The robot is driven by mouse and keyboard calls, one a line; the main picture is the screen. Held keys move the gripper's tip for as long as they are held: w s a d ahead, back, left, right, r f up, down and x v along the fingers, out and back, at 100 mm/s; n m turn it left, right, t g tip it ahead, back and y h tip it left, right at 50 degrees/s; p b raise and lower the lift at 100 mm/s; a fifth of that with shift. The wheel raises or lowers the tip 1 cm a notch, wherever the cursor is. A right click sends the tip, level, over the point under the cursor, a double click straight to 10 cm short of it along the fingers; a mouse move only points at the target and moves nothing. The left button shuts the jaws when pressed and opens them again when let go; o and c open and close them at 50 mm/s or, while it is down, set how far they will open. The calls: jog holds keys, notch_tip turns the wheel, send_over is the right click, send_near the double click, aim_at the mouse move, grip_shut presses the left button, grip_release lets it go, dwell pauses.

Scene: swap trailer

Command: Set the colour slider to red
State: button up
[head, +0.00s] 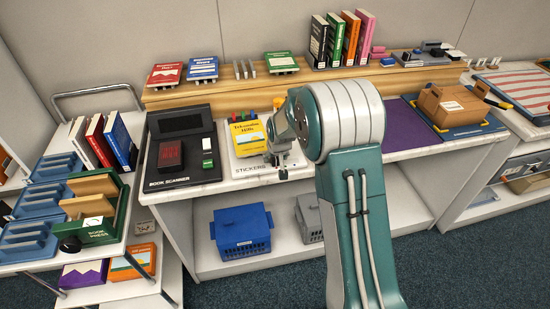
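I cannot pick out the colour slider for certain. The white sticker station (243,167), labelled STICKERS, stands on the counter with a yellow book (246,137) on it. Small parts at its front right edge are too small to read and partly behind my gripper. My gripper (281,170) points down over the right side of this station, just right of the yellow book. Its fingers are small and blurred here, so I cannot tell whether they are open or touching anything. My arm hides the counter to the right of the station.
The black book scanner (178,178) is left of the station, with a dark red block (171,154) and a green-and-white piece (207,152). A wooden shelf (215,91) with books runs behind. A purple mat (410,130) and cardboard box (452,105) are at right.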

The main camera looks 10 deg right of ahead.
jog(key=shift+s+a+r, duration=0.1)
jog(key=shift+a+r, duration=0.05)
jog(key=shift+r, duration=0.2)
jog(key=v, duration=1.1)
jog(key=shift+s, duration=0.1)
jog(key=s+r+t, duration=0.1)
jog(key=s+r, duration=0.6)
jog(key=s, duration=0.4)
jog(key=s+r, duration=0.7)
jog(key=s, duration=0.5)
jog(key=s+f, duration=0.1)
jog(key=s, duration=0.8)
jog(key=shift+a, duration=0.15)
